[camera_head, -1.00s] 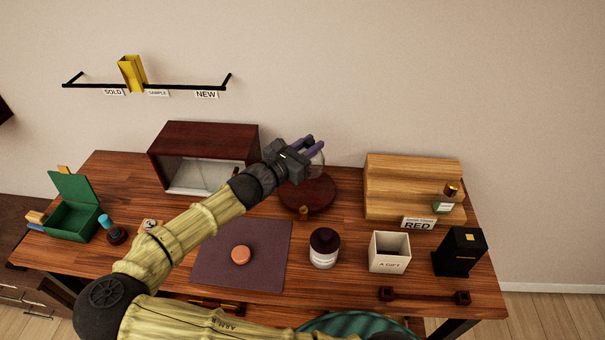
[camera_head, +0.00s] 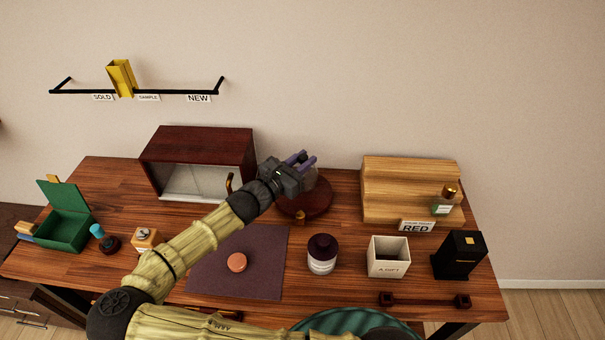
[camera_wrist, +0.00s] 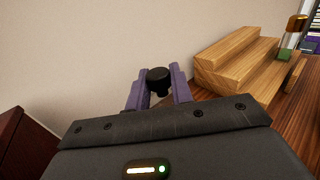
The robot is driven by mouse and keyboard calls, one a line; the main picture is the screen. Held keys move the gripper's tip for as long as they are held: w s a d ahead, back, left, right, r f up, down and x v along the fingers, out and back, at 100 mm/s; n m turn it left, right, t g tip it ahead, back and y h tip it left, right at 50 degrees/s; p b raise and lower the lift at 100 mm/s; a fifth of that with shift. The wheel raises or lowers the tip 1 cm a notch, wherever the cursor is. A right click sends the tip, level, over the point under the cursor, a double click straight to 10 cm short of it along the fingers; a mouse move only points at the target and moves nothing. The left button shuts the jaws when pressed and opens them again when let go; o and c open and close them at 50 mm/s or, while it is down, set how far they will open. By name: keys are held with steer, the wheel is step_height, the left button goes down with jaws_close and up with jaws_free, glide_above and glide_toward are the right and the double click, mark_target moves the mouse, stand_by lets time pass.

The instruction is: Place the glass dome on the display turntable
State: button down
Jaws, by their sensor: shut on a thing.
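The glass dome (camera_head: 311,181) is clear and hard to see in the head view. It hangs upright under my gripper (camera_head: 303,159). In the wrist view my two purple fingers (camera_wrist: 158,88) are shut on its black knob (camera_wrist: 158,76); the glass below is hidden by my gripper. The display turntable (camera_head: 318,204) is a round dark red-brown disc with a small brass knob (camera_head: 300,216) at its front. The dome is over the turntable or just at its surface; I cannot tell whether they touch.
A stepped wooden stand (camera_head: 398,180) with a bottle (camera_head: 444,203) stands on the right. A purple mat (camera_head: 264,262), a dark-lidded jar (camera_head: 322,260) and a white box (camera_head: 388,268) lie in front.

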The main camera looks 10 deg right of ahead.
steer(key=shift+f, duration=0.2)
steer(key=shift+f, duration=1.9)
steer(key=shift+f, duration=0.1)
steer(key=c, duration=1.2)
jaws_free()
steer(key=shift+c, duration=0.2)
steer(key=shift+s+a, duration=0.1)
steer(key=shift+a, duration=0.05)
steer(key=b+v, duration=0.1)
steer(key=v, duration=1)
steer(key=shift+s+a, duration=0.2)
steer(key=shift+s, duration=0.1)
